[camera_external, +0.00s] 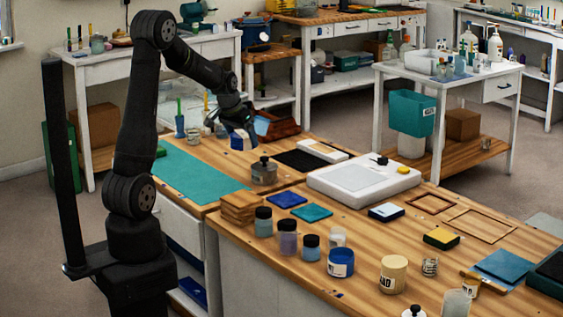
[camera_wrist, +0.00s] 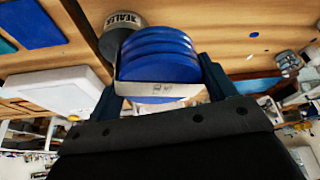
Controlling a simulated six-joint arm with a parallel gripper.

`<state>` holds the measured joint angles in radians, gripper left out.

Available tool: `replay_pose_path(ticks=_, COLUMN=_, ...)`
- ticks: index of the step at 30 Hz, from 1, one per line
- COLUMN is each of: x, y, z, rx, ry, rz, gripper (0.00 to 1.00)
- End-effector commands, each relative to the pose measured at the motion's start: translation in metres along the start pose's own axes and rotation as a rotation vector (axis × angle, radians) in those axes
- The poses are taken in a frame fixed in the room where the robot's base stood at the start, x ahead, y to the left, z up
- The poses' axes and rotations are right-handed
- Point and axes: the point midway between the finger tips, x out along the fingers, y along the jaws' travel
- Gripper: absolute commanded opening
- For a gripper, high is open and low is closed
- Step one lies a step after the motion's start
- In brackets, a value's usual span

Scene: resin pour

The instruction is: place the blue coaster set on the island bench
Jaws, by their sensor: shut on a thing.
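The blue coaster set (camera_wrist: 160,58) is a stack of several round blue discs with a pale paper band around it. In the wrist view it sits between the two fingers of my gripper (camera_wrist: 160,88), which is shut on it.
A grey sealer can (camera_wrist: 122,22) is close beside the coaster set; a grey lidded can (camera_external: 264,172) stands on the bench. A teal mat (camera_external: 200,176), black mat (camera_external: 305,160), white device (camera_external: 360,182) and several jars take up space. Bare wood lies between them.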

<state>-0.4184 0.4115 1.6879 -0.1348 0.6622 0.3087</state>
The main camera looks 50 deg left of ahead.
Motion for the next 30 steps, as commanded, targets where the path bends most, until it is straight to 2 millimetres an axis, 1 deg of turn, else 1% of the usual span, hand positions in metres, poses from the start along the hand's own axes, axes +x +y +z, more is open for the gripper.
replay_pose_path(ticks=1, x=-0.003, y=-0.024, z=0.007, rx=-0.041, ry=0.001, rz=-0.017, gripper=0.47)
replay_pose_path(ticks=3, x=-0.008, y=-0.050, z=0.016, rx=-0.089, ry=0.002, rz=-0.038, gripper=0.47)
replay_pose_path(ticks=6, x=-0.013, y=-0.083, z=0.030, rx=-0.150, ry=0.002, rz=-0.063, gripper=0.47)
replay_pose_path(ticks=9, x=-0.018, y=-0.107, z=0.043, rx=-0.197, ry=0.002, rz=-0.082, gripper=0.47)
replay_pose_path(ticks=12, x=-0.022, y=-0.123, z=0.051, rx=-0.229, ry=0.001, rz=-0.095, gripper=0.47)
replay_pose_path(ticks=17, x=-0.021, y=-0.139, z=0.060, rx=-0.252, ry=0.000, rz=-0.104, gripper=0.47)
replay_pose_path(ticks=20, x=-0.013, y=-0.155, z=0.065, rx=-0.258, ry=-0.002, rz=-0.105, gripper=0.47)
replay_pose_path(ticks=27, x=0.016, y=-0.210, z=0.083, rx=-0.258, ry=-0.002, rz=-0.105, gripper=0.47)
replay_pose_path(ticks=30, x=0.026, y=-0.229, z=0.088, rx=-0.256, ry=-0.001, rz=-0.105, gripper=0.47)
